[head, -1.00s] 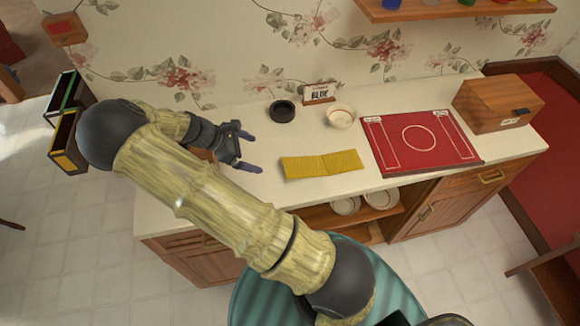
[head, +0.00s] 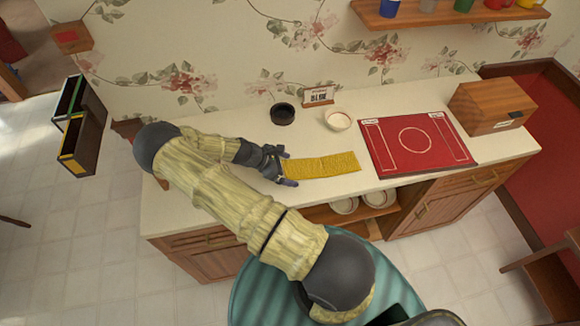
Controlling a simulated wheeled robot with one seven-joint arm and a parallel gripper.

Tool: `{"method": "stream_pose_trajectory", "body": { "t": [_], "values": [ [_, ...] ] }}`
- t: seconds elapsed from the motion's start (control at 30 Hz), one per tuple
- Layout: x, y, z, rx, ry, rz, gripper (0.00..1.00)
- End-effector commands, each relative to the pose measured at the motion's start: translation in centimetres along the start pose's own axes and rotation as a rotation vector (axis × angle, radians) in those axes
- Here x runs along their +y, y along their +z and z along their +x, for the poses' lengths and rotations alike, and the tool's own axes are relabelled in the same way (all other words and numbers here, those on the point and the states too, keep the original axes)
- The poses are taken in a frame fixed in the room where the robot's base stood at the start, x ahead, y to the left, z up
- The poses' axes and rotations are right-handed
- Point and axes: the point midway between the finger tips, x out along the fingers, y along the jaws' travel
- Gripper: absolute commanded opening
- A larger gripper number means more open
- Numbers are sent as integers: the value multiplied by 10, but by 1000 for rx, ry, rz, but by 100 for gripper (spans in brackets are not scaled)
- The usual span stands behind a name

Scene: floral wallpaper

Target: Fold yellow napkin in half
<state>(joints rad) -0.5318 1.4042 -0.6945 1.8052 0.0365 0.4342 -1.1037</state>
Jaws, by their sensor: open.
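The yellow napkin (head: 322,164) lies flat on the pale countertop, as a long strip with a faint line across its middle. My gripper (head: 285,169) is at the napkin's left end, its two fingers apart, one near the far left corner and one near the close left corner. The fingers appear to straddle the left edge. I cannot tell whether they touch the cloth or how high they are above the counter.
A red mat (head: 416,143) with white lines lies right of the napkin, beside a wooden box (head: 490,106). A black bowl (head: 283,114), a white bowl (head: 338,120) and a small sign (head: 318,96) stand behind.

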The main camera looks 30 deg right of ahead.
Motion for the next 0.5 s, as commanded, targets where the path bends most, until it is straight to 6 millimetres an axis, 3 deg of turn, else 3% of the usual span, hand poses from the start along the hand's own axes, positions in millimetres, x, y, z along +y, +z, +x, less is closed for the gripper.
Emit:
{"method": "stream_pose_trajectory", "body": {
  "t": [0.2,0.43,0.5],
  "values": [
    [0,0,15,0,0,0,100],
    [0,0,16,1,0,0,100],
    [0,0,16,0,0,0,90]
  ]
}}
